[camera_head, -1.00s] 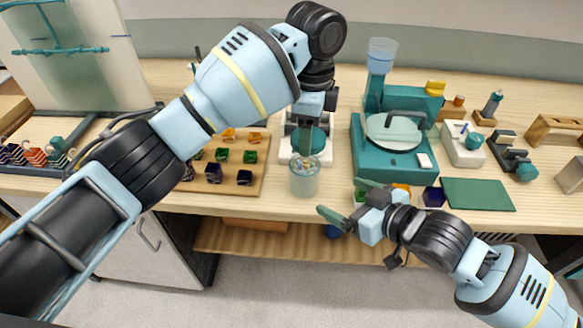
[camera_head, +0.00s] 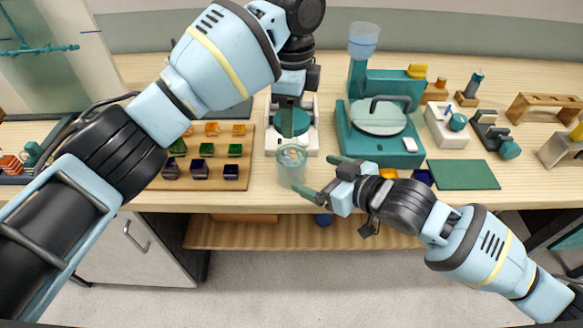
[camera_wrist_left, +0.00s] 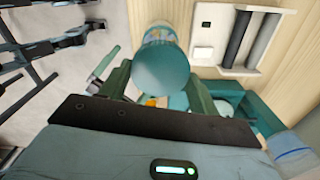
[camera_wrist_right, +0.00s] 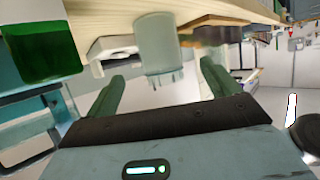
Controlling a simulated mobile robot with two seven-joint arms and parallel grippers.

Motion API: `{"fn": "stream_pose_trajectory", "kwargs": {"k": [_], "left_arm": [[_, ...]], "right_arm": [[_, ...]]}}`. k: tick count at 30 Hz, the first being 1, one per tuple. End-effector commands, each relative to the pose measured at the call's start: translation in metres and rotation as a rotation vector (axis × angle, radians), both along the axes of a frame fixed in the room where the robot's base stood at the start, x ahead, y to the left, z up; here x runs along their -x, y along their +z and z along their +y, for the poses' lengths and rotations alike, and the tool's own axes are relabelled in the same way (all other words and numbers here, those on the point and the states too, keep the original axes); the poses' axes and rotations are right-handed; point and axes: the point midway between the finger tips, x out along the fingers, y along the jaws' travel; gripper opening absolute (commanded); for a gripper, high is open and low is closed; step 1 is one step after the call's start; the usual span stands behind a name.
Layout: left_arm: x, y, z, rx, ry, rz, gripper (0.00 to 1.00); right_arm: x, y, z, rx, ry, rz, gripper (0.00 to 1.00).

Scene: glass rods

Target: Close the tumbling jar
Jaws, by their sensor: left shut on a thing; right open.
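The clear tumbling jar (camera_head: 291,170) stands upright near the table's front edge, with small pieces showing at its open top. My left gripper (camera_head: 288,122) is shut on the round teal lid (camera_wrist_left: 162,70) and holds it above and behind the jar in the head view. In the left wrist view the jar (camera_wrist_left: 158,34) shows just past the lid, apart from it. My right gripper (camera_head: 320,176) is open and empty, its fingertips just right of the jar. In the right wrist view the jar (camera_wrist_right: 157,45) lies ahead, between the fingers' directions.
A white roller frame (camera_head: 312,146) stands behind the jar, partly hidden by my left gripper. A wooden board (camera_head: 238,172) with coloured blocks lies to the left. A teal machine (camera_head: 378,142) and a green mat (camera_head: 462,174) are to the right.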

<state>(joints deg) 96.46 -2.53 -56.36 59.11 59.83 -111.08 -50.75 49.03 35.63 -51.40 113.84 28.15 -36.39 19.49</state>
Motion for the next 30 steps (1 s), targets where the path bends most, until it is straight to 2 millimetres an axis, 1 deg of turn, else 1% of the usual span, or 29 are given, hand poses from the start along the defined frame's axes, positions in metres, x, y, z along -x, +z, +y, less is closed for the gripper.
{"fn": "stream_pose_trajectory", "kwargs": {"k": [1,9,15,21,30], "left_arm": [[0.0,0.0,0.0,0.0,0.0,0.0,0.41],[0.0,0.0,0.0,0.0,0.0,0.0,0.41],[0.0,0.0,0.0,0.0,0.0,0.0,0.41],[0.0,0.0,0.0,0.0,0.0,0.0,0.41],[0.0,0.0,0.0,0.0,0.0,0.0,0.41]], "right_arm": [[-0.006,-0.003,0.007,-0.002,0.001,0.0,0.89],[-0.036,-0.02,0.036,-0.002,0.0,-0.001,0.89],[-0.051,-0.029,0.051,-0.001,0.0,-0.001,0.89],[-0.058,-0.033,0.058,-0.001,0.0,-0.002,0.89],[-0.059,-0.034,0.059,0.0,0.0,-0.001,0.89]]}}
